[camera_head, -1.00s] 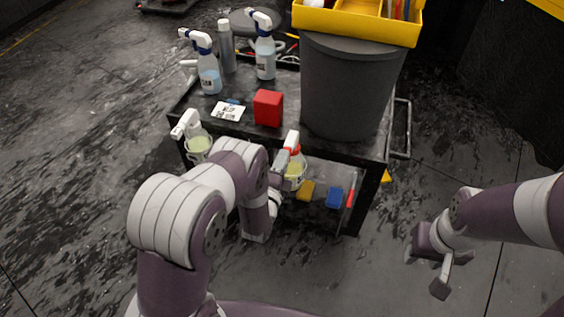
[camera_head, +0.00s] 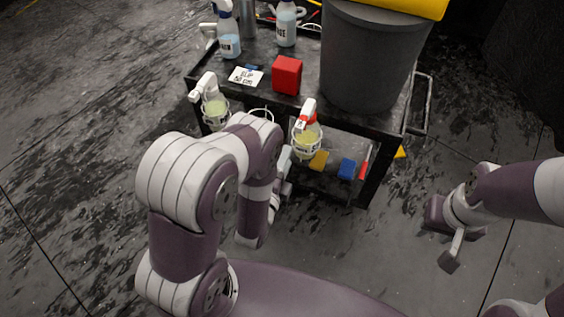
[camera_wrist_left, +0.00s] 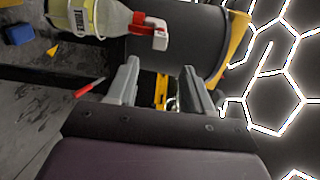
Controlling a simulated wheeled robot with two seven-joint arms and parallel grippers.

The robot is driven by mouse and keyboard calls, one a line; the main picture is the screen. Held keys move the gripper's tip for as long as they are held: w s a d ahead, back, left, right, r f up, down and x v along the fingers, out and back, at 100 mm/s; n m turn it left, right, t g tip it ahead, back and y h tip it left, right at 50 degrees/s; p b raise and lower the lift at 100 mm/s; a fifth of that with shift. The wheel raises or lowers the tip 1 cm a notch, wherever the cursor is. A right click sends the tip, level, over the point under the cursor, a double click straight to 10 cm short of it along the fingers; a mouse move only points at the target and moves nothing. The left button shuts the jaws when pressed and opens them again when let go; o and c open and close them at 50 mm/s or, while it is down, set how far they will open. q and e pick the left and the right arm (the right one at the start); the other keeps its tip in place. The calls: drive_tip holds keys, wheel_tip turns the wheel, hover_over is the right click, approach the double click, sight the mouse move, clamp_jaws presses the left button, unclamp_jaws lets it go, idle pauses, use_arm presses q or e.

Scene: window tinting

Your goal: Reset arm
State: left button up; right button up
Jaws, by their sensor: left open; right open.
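My left gripper (camera_head: 284,168) is just left of and below a spray bottle (camera_head: 306,142) with yellowish liquid and a white and red trigger head. The bottle sits in a wire ring holder on the cart's near side. In the left wrist view my left gripper (camera_wrist_left: 160,68) has its two fingers apart with nothing between them. The same bottle (camera_wrist_left: 104,18) lies across the top of that view, beyond the fingers and apart from them. My right gripper (camera_head: 446,238) is open and empty over the floor, right of the cart.
The black cart (camera_head: 300,112) carries a red block (camera_head: 287,75), a label card (camera_head: 246,76), blue-liquid bottles and a grey bin (camera_head: 368,60). A second spray bottle (camera_head: 214,108) hangs at its left corner. A yellow block (camera_head: 319,160) and blue block (camera_head: 347,168) lie on the lower shelf.

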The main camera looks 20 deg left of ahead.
use_arm(q)
drive_tip(key=shift+s, duration=0.85)
